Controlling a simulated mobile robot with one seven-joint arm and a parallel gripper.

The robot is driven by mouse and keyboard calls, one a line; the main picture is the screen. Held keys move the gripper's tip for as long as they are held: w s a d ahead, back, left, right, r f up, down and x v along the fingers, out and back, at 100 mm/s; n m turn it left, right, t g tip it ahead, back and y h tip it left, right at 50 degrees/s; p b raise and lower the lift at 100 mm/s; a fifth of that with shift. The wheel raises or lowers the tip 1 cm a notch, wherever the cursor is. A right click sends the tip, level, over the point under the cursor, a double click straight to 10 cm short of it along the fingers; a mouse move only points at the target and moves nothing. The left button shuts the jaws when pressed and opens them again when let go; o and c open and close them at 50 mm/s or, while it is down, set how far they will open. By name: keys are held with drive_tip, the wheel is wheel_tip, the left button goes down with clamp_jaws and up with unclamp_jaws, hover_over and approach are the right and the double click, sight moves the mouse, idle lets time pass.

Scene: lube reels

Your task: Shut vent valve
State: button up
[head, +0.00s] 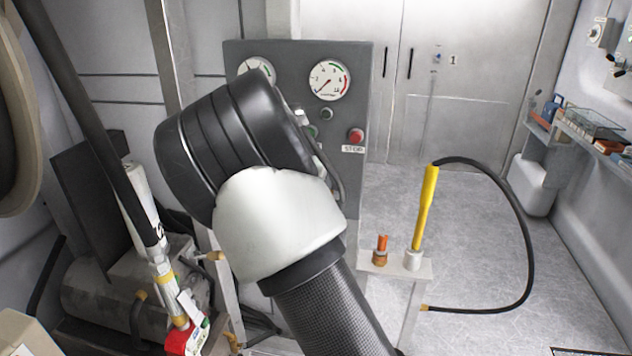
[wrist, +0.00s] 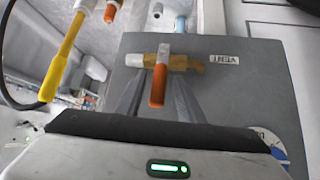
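The vent valve (wrist: 184,61) is a brass fitting on the grey panel in the wrist view, beside a label (wrist: 225,61) that appears upside down and seems to read VENT. Its orange lever (wrist: 158,86) points down the picture, crosswise to the valve's body. My gripper (wrist: 157,76) is open, with one dark finger on each side of the lever. Whether either finger touches it I cannot tell. In the head view my arm's wrist covers the valve and the gripper.
The panel (head: 232,58) carries two gauges (head: 329,80) and a red STOP button (head: 356,135). A yellow tool (head: 427,205) with a black hose stands in a holder to the right. A hose reel (head: 18,110) and a hose with a nozzle are at left.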

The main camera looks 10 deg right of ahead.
drive_tip(key=p+v, duration=0.2)
drive_tip(key=v, duration=1.5)
drive_tip(key=shift+s+a, duration=0.15)
drive_tip(key=shift+s, duration=0.05)
drive_tip(key=s+d+f+n+g+y, duration=0.1)
drive_tip(key=s+d+f+g+y, duration=0.2)
drive_tip(key=s+d, duration=0.55)
drive_tip(key=s+a+r+n+t+y, duration=0.15)
drive_tip(key=s+n, duration=0.35)
drive_tip(key=s, duration=1.8)
wheel_tip(320, 180, up, 18)
drive_tip(key=p, duration=1.8)
drive_tip(key=shift+r+n, duration=0.15)
drive_tip(key=shift+n, duration=0.15)
